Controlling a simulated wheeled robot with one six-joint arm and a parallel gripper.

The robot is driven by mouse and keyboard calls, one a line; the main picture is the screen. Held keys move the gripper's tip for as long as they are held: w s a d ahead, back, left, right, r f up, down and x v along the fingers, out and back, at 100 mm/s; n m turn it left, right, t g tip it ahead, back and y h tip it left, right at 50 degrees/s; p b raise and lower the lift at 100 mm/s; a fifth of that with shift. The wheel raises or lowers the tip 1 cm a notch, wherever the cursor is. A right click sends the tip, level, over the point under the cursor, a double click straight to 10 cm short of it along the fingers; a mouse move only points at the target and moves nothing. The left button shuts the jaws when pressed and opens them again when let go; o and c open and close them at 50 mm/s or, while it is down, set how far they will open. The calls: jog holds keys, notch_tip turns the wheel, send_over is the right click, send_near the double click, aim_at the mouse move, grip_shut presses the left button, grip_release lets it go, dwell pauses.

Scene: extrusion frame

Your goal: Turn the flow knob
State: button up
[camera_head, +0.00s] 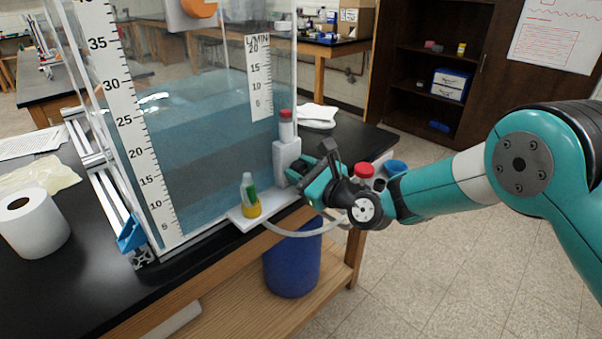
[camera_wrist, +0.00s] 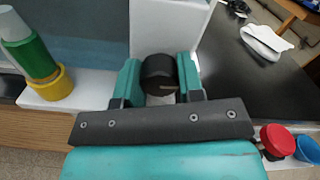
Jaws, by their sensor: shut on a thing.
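The flow knob (camera_wrist: 158,74) is a black round knob with a pale pointer mark, on the front of a white block (camera_wrist: 168,28). In the wrist view it sits between the two teal fingers of my gripper (camera_wrist: 160,82), which is shut on it. In the head view my gripper (camera_head: 303,180) reaches in from the right to the white block (camera_head: 286,160) at the tank's lower right corner. The knob is mostly hidden there by the fingers.
A green and yellow bottle (camera_head: 249,195) stands on a white ledge left of my gripper. A clear water tank (camera_head: 200,130) with scales rises behind. A hose (camera_head: 300,232) hangs below.

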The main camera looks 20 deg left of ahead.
jog(key=n+b, duration=0.3)
jog(key=n, duration=0.1)
jog(key=shift+f, duration=0.2)
jog(key=n+b, duration=0.3)
jog(key=n, duration=0.1)
jog(key=n+b, duration=0.3)
jog(key=shift+n, duration=0.3)
jog(key=n+b, duration=0.4)
jog(key=shift+n+b, duration=0.3)
jog(key=shift+b, duration=0.05)
jog(key=n+b, duration=1.1)
jog(key=n, duration=0.1)
jog(key=shift+b, duration=0.35)
jog(key=shift+s+r+n+b, duration=0.1)
jog(key=shift+n+b, duration=0.55)
jog(key=shift+n, duration=0.25)
